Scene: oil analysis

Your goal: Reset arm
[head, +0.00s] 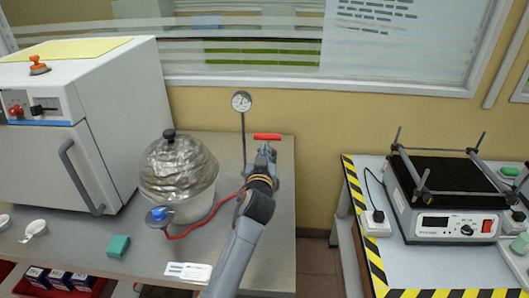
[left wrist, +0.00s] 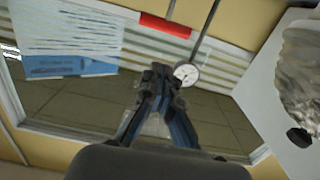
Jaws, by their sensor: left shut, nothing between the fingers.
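My left gripper (head: 264,155) is shut and empty above the right part of the steel bench, just below a red handle (head: 267,137) in the picture. The left wrist view shows its closed fingertips (left wrist: 160,72) with nothing between them. The red handle (left wrist: 165,25) and a round gauge (left wrist: 186,74) appear beyond the fingers there. In the head view the gauge (head: 241,101) stands on a thin stem left of the gripper. I cannot tell whether the gripper touches the handle. My right gripper is not in view.
A foil-covered round vessel (head: 180,170) with a black knob stands left of my arm. A white oven (head: 90,110) is farther left. A green block (head: 118,246) lies on the steel bench (head: 282,215). A black-topped shaker (head: 450,190) stands on the right table, beyond a gap.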

